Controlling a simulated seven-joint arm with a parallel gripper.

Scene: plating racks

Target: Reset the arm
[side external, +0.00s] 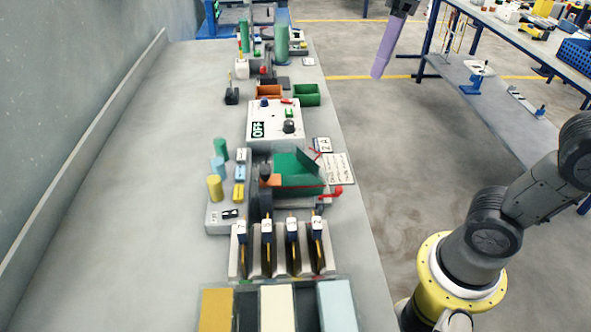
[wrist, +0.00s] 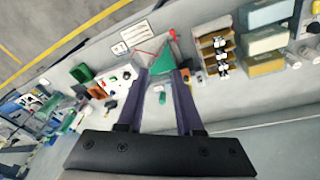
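My gripper (wrist: 166,76) shows in the wrist view with two purple fingers spread apart and only bench items visible between them. Nothing is held. In the side external view a purple finger (side external: 385,52) hangs down at the top, over the floor side of the bench in the picture. The rest of the gripper is cut off by the frame's upper edge. My arm rises from a yellow-ringed base at the lower right and leaves the frame on the right.
The long grey bench (side external: 120,190) carries a slotted rack (side external: 280,262), a green fixture with a red handle (side external: 297,172), a white OFF box (side external: 275,125), orange (side external: 269,91) and green (side external: 307,94) bins, and coloured cylinders (side external: 215,187). Its left side is bare. Another table (side external: 500,85) stands at the upper right.

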